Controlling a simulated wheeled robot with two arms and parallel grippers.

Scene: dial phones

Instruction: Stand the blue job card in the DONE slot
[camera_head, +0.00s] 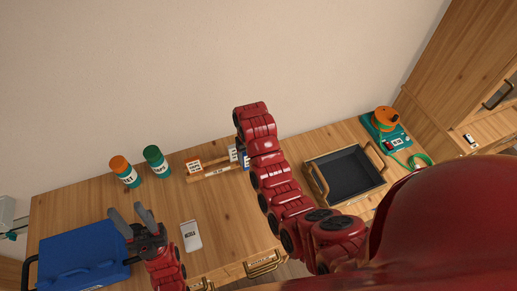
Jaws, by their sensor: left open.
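A wooden rack (215,172) stands near the back of the table. An orange-and-white card (193,164) stands at its left part and a pale card (233,153) at its right part. A blue card (244,160) shows beside the pale one, partly hidden by my red right arm. The slot labels are too small to read. My left gripper (131,214) is open and empty, left of the rack and close to the blue case. My right arm crosses the middle of the view; its gripper cannot be made out.
A blue case (85,260) lies at the left. Two bottles, orange-capped (125,172) and green-capped (157,162), stand behind it. A white labelled object (191,236) lies in front. A black tray (346,174) and an orange reel with green cable (385,119) are at the right.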

